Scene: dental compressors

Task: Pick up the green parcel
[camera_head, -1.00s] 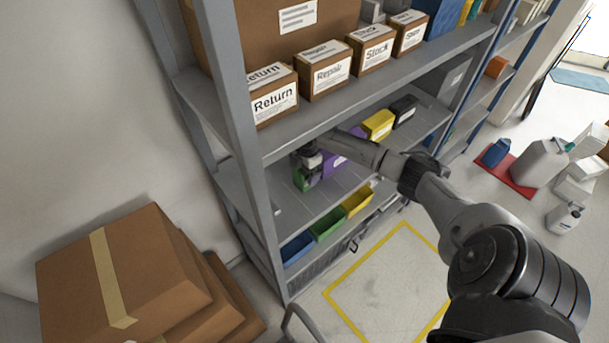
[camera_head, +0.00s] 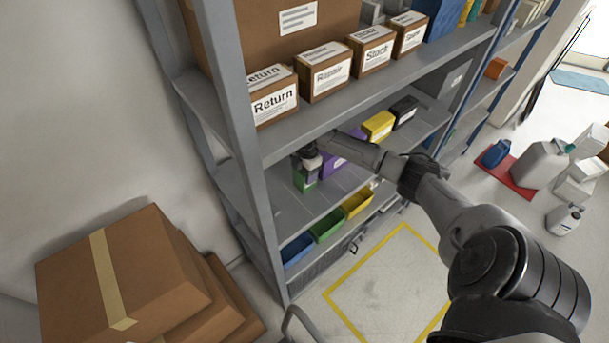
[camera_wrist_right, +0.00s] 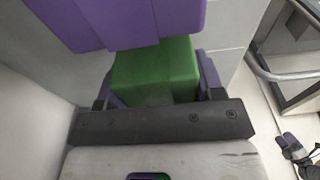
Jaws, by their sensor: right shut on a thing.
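The green parcel (camera_head: 304,184) is on the middle shelf, near its left end, partly hidden by my right gripper (camera_head: 308,174). In the right wrist view the green parcel (camera_wrist_right: 156,72) sits between the two fingers of the right gripper (camera_wrist_right: 158,88). The fingers are shut on it from both sides. I cannot tell whether the parcel is clear of the shelf. My left gripper is not in view.
A purple parcel (camera_head: 333,164) is close beside the green one; it also shows in the right wrist view (camera_wrist_right: 130,22). Yellow (camera_head: 378,126) and black (camera_head: 404,112) parcels stand farther along. The upper shelf (camera_head: 345,103) is overhead, and a grey upright (camera_head: 258,190) is at left.

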